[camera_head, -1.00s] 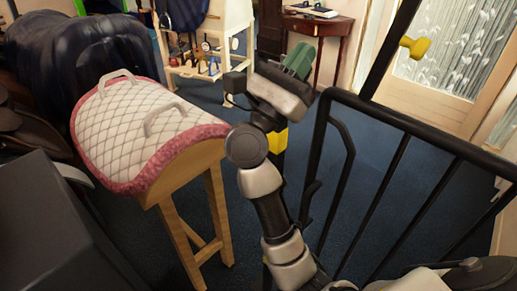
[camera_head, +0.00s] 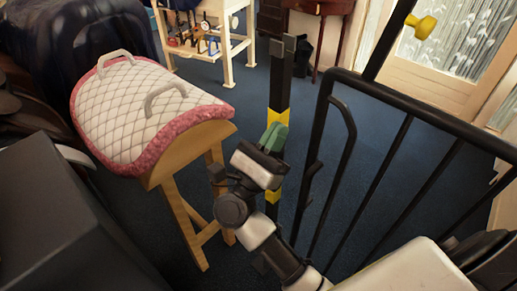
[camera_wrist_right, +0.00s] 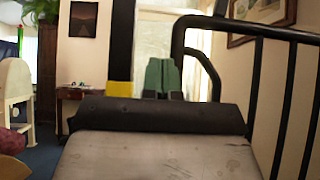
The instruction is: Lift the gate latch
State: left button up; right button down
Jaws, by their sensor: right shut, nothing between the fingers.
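The black barred gate (camera_head: 437,118) stands at the right in the head view. Its left edge faces a black post (camera_head: 281,75) with yellow bands. A small dark hooked piece (camera_head: 311,172) shows on the gate's left edge; I cannot tell whether it is the latch. My right gripper (camera_head: 274,138) has green fingertips, is shut and empty, and is in front of the post, left of the gate edge. In the wrist view the green fingertips (camera_wrist_right: 162,76) appear between the post and gate frame (camera_wrist_right: 245,27). My left gripper is out of view.
A quilted white saddle pad (camera_head: 140,105) with pink trim and two handles rests on a wooden stand (camera_head: 190,190) at left. A dark box (camera_head: 60,215) fills the lower left. A cream rack (camera_head: 224,42) stands behind. Blue floor lies open between.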

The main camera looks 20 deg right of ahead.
jog(key=a+f+n+t+y, duration=0.1)
jog(key=n+t, duration=0.1)
jog(key=w+a+f+n+t, duration=0.1)
jog(key=n+t, duration=0.1)
jog(key=a+f+n+t+y, duration=0.1)
jog(key=n+t, duration=0.1)
jog(key=n, duration=0.1)
jog(key=shift+w+f+y+p, duration=0.15)
jog(key=shift+w+y+p, duration=0.15)
jog(key=shift+w+p, duration=0.1)
